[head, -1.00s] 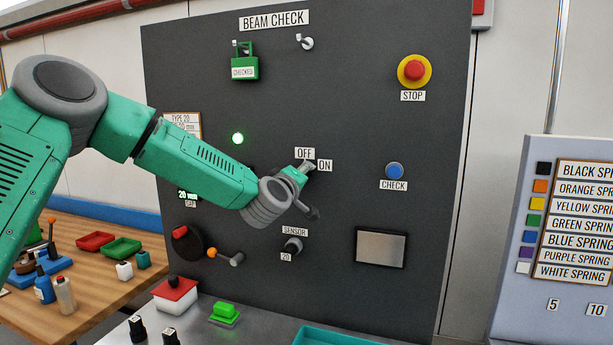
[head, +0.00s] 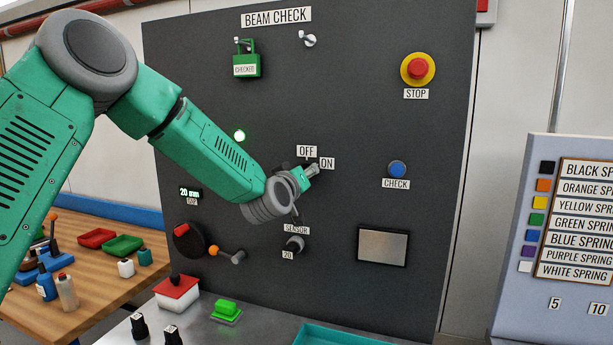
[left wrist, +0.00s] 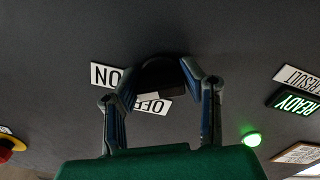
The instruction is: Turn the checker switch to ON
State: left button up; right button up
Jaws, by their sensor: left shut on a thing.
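The checker switch is a dark round knob (left wrist: 160,75) on the panel. In the left wrist view, which sees the panel upside down, it sits between the two fingers of my left gripper (left wrist: 160,82). The gripper is shut on it. A pale mark shows on the knob's edge close to the OFF label (left wrist: 154,106); its exact angle is hard to tell. The ON label (left wrist: 106,76) is beside it. In the head view my left gripper (head: 311,170) is at the switch, just below OFF and beside ON, and mostly hides it. My right gripper is not in view.
The dark BEAM CHECK panel (head: 340,110) also carries a STOP button (head: 418,69), a blue CHECK button (head: 397,169), a SENSOR knob (head: 294,244) just below my gripper, a grey screen (head: 383,246) and a green lamp (head: 239,135). A green padlock (head: 246,66) hangs above.

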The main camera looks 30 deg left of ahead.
pick_arm(q)
jog(key=shift+a+r, duration=0.15)
jog(key=shift+r, duration=0.25)
jog(key=o, duration=1.2)
jog(key=shift+c, duration=0.2)
jog(key=shift+s+a+f, duration=0.1)
jog(key=shift+f, duration=0.05)
jog(key=shift+f, duration=0.15)
jog(key=v, duration=1.2)
jog(key=shift+a, duration=0.15)
jog(key=shift+f, duration=0.1)
